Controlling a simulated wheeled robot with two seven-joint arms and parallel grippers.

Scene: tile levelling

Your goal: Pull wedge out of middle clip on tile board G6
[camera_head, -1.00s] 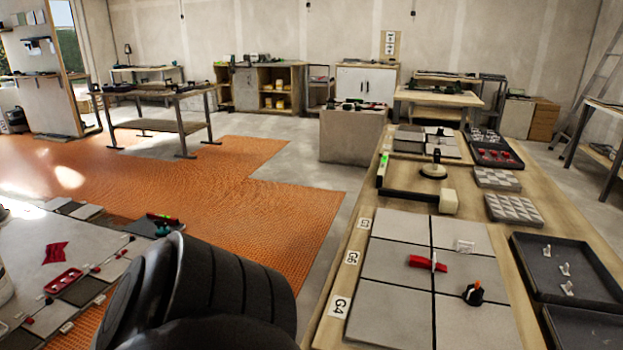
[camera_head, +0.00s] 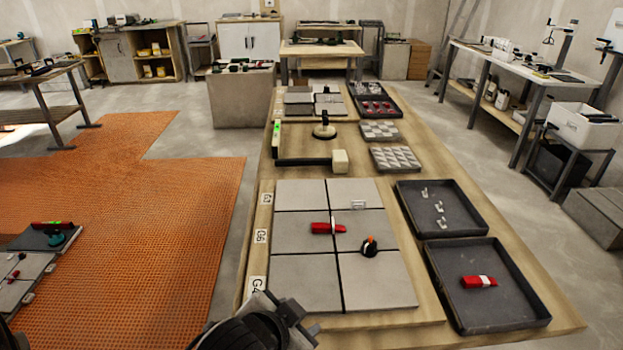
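The tile board (camera_head: 300,262) lies on the long wooden bench, with grey tiles split by dark joints and the label G6 (camera_head: 260,237) at its left edge. A red wedge (camera_head: 321,228) lies at the middle joint, its right end at a small white clip (camera_head: 334,219). A clear-white clip (camera_head: 358,205) without a wedge stands farther back. A black knob-like piece with an orange top (camera_head: 369,248) stands on the right-hand tiles. My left gripper (camera_head: 293,318) shows partly at the bottom edge, short of the board; its opening is unclear. My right gripper is out of view.
The upper dark tray (camera_head: 402,206) holds several white clips. The space above the board is clear.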

